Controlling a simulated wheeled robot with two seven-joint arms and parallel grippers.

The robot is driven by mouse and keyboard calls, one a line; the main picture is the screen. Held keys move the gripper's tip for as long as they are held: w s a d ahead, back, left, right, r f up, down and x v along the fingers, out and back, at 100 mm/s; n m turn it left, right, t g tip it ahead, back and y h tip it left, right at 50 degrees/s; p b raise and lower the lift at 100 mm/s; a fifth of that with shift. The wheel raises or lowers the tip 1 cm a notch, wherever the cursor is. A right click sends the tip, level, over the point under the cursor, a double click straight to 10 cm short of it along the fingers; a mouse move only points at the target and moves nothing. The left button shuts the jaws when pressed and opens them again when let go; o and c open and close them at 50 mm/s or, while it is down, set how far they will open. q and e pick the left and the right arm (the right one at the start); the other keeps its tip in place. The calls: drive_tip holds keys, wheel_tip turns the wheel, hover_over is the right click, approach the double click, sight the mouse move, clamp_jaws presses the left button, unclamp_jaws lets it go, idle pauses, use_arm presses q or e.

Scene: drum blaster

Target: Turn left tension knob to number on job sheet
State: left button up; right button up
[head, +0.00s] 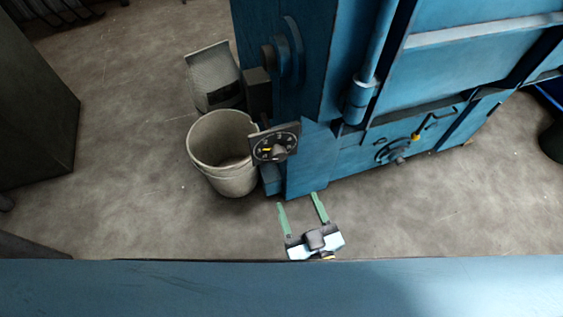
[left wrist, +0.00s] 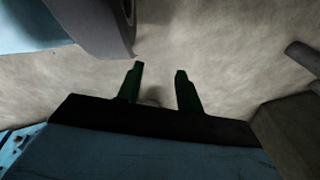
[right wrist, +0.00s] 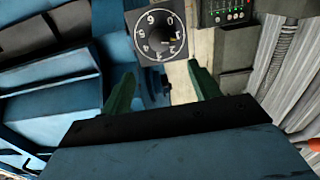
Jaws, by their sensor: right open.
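A square dark dial plate with white numbers and a knob (head: 279,150) at its centre is mounted at the lower left corner of the blue machine. The dial (right wrist: 155,33) also shows at the top of the right wrist view, with a small yellow mark right of its centre. My right gripper (head: 297,200) is open and empty, below and slightly right of the dial, apart from it. In the right wrist view its fingers (right wrist: 160,70) point towards the dial. My left gripper (left wrist: 159,70) is open and empty over bare floor. I cannot make out a job sheet.
A pale bucket (head: 225,155) stands just left of the dial. The blue machine (head: 300,180) fills the upper right, with a second round handwheel (head: 390,150). A control box with lights (right wrist: 228,12) sits beside the dial. The floor (head: 120,150) at left is clear.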

sight(280, 157)
drive_tip(key=b+x, duration=0.2)
drive_tip(key=x, duration=0.9)
drive_tip(key=shift+w+f, duration=0.1)
use_arm(q)
drive_tip(key=w+r, duration=0.3)
drive_tip(key=w, duration=0.2)
drive_tip(key=shift+w+d+r, duration=0.2)
drive_tip(key=shift+d, duration=0.25)
use_arm(e)
drive_tip(key=shift+x, duration=0.75)
drive_tip(key=shift+c, duration=0.2)
drive_tip(key=c, duration=0.9)
